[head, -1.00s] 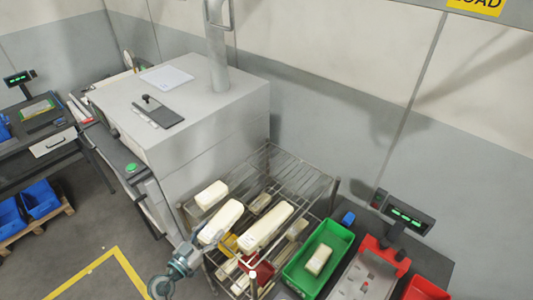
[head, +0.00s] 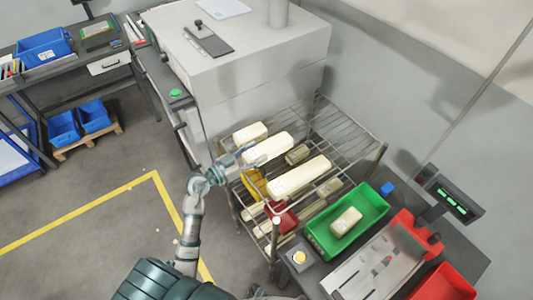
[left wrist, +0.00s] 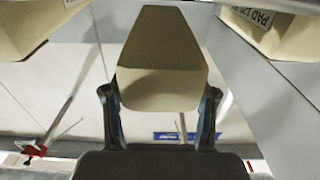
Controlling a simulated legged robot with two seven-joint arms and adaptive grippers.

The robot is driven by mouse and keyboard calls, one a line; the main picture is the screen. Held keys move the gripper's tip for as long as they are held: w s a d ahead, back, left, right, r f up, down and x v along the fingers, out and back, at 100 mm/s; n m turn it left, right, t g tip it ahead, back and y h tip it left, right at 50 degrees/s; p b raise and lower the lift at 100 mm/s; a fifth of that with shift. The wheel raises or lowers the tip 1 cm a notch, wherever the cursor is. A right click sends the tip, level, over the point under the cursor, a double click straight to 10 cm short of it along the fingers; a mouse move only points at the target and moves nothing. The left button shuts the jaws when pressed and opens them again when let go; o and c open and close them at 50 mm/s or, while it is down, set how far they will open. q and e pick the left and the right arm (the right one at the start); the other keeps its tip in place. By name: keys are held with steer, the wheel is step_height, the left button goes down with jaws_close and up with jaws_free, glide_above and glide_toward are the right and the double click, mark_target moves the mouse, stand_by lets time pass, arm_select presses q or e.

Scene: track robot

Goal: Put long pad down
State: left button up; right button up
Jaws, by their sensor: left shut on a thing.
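The long pad (head: 272,147), a cream block, is at the wire rack's top level, between a shorter pad (head: 250,133) and another long pad (head: 300,178). My left gripper (head: 240,159) is shut on its near left end. In the left wrist view the pad (left wrist: 160,75) fills the space between the two dark fingers (left wrist: 160,115), with neighbouring pads on both sides. I cannot tell whether it touches the rack's wires. The wire rack (head: 352,142) has free wires at its far right. My right gripper is not in view.
A grey cabinet (head: 262,75) stands behind the rack. A green bin (head: 325,240) with a cream block and a red fixture (head: 405,232) are on the bench at right. Yellow and red parts lie on lower rack levels. The floor at left is open.

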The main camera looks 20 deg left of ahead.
mark_target(266, 147)
arm_select(q)
steer(key=x, duration=0.4)
steer(key=shift+s+d, duration=0.1)
steer(key=shift+d, duration=0.15)
steer(key=shift+d+f, duration=0.2)
step_height(266, 147, down, 3)
steer(key=shift+d+f+b, duration=0.1)
steer(key=shift+d+b, duration=0.05)
steer(key=shift+b, duration=0.65)
steer(key=o, duration=1.1)
steer(key=shift+a, duration=0.4)
steer(key=shift+o, duration=0.4)
steer(key=shift+a, duration=0.1)
